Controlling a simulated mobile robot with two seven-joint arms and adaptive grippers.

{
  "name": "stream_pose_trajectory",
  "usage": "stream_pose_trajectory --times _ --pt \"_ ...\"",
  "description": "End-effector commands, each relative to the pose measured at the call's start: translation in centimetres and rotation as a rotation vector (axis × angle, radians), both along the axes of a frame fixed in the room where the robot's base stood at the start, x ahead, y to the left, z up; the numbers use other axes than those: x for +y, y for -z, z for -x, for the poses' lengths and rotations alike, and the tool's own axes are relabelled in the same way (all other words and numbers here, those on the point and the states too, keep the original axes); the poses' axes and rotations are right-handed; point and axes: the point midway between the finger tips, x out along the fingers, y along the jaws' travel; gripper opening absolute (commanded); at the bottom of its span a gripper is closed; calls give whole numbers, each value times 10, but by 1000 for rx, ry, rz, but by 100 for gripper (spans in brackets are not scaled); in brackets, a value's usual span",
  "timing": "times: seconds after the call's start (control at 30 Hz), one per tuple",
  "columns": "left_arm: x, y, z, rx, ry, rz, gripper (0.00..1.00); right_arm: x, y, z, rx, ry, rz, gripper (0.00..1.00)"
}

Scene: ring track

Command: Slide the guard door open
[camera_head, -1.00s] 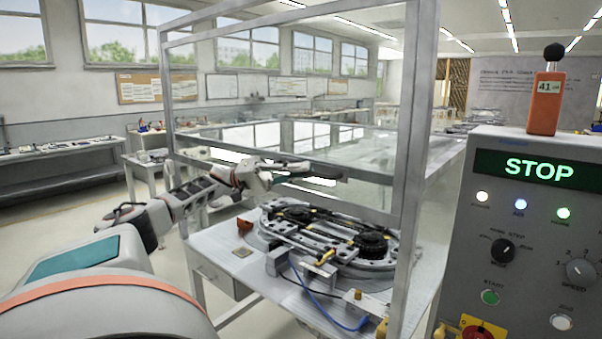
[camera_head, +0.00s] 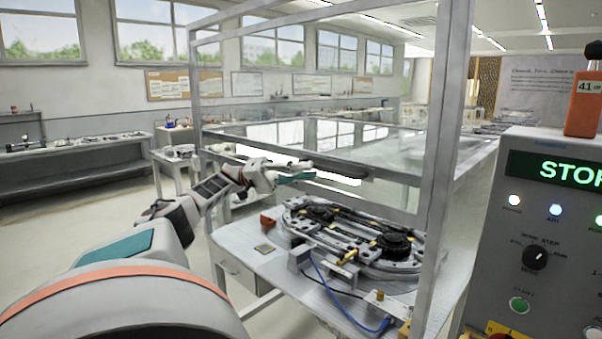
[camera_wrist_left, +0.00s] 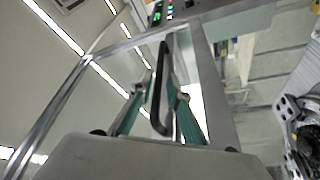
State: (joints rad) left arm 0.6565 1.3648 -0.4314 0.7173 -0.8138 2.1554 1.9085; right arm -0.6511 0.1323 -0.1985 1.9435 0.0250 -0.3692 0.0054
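The guard is a clear box in a grey metal frame (camera_head: 441,150) around the ring track (camera_head: 350,238) on a bench. My left gripper (camera_head: 308,176) is at the near side of the guard, in front of the clear panel and above the track's left part. In the left wrist view a long black handle bar (camera_wrist_left: 162,85) runs between the two teal-padded fingers of that gripper (camera_wrist_left: 158,88). The fingers look apart, with a gap beside the bar; firm contact cannot be made out. My right gripper is not in view.
A grey control panel (camera_head: 545,220) reading STOP stands at the right, with an orange device (camera_head: 583,105) on top. A blue cable (camera_head: 345,312) lies at the bench front. Workbenches (camera_head: 75,165) line the far wall; floor at the left is clear.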

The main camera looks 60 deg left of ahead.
Motion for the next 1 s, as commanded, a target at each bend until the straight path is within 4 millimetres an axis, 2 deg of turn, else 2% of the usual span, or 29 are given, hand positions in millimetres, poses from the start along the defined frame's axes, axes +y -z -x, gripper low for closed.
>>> stream_pose_trajectory --times 0.27,1.0 --pt "11 3 7 2 -1 3 17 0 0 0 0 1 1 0" --pt "12 3 8 1 0 2 17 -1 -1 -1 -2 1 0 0"
